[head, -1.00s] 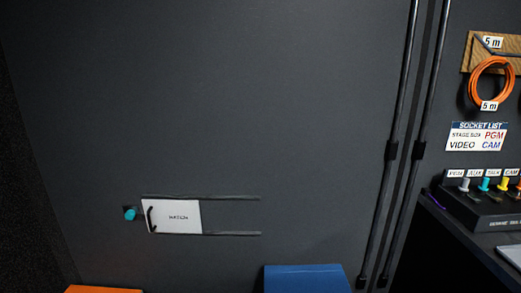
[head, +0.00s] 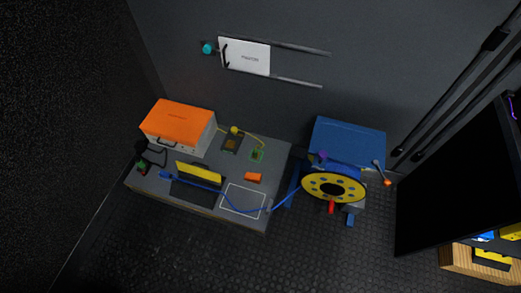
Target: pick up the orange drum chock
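A small orange block that looks like the drum chock (head: 253,176) lies on the grey bench top (head: 227,171), just above a white outlined square (head: 242,200). It is right of a yellow-topped dark item (head: 198,173) and left of a cable drum with a yellow flange (head: 333,188). A blue cable (head: 210,189) runs across the bench below the chock toward the drum. The chock appears unobstructed from this view. My gripper is not in view.
An orange-topped case (head: 177,128) stands at the bench's back left. A blue box (head: 347,140) sits behind the drum. A dark desk (head: 455,175) stands at the right. The dark textured floor (head: 240,260) in front looks clear.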

